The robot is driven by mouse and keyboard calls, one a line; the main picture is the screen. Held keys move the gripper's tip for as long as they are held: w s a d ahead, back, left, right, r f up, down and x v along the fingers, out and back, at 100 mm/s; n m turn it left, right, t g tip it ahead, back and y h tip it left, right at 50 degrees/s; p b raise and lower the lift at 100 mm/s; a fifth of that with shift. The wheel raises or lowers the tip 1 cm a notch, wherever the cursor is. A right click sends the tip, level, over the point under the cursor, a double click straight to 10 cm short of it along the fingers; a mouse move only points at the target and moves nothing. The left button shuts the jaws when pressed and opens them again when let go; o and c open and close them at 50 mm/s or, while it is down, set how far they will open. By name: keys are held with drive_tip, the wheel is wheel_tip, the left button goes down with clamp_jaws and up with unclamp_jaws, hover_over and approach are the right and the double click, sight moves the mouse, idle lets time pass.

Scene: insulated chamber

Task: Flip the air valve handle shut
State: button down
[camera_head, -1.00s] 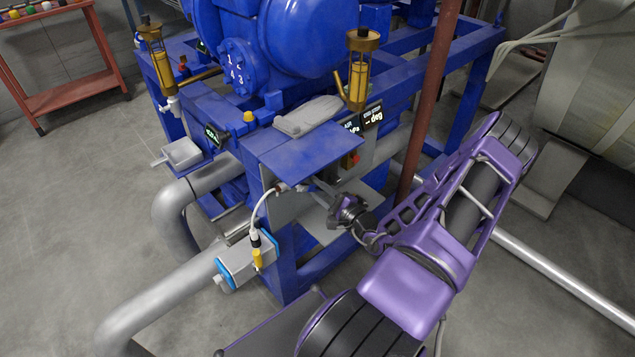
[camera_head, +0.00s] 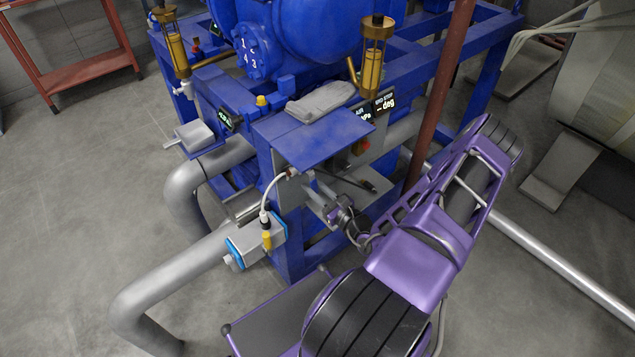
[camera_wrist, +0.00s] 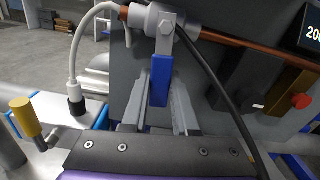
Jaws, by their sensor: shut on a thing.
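The air valve (camera_wrist: 158,20) sits on a copper pipe near the top of the wrist view. Its blue handle (camera_wrist: 160,80) hangs down, across the line of the pipe. My gripper (camera_wrist: 160,88) reaches up from below, with one finger on each side of the handle, and is shut on it. In the head view my gripper (camera_head: 318,192) is at the grey panel under the blue shelf plate (camera_head: 310,137). The handle is too small and covered to make out there.
A white hose with a black end (camera_wrist: 76,100) hangs left of the valve. A black cable crosses just right of the handle. A red button (camera_wrist: 301,102) and a display (camera_wrist: 313,25) are at the right. A grey box with a yellow fitting (camera_head: 267,240) stands left of my gripper.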

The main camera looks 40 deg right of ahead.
drive_tip(key=shift+a+m, duration=0.4)
drive_tip(key=shift+m, duration=0.3)
drive_tip(key=c, duration=0.7)
unclamp_jaws()
drive_tip(key=shift+s, duration=0.1)
drive_tip(key=s, duration=1.1)
drive_tip(key=s+d, duration=0.1)
drive_tip(key=s, duration=0.5)
drive_tip(key=shift+s+d, duration=0.1)
drive_tip(key=shift+s, duration=0.05)
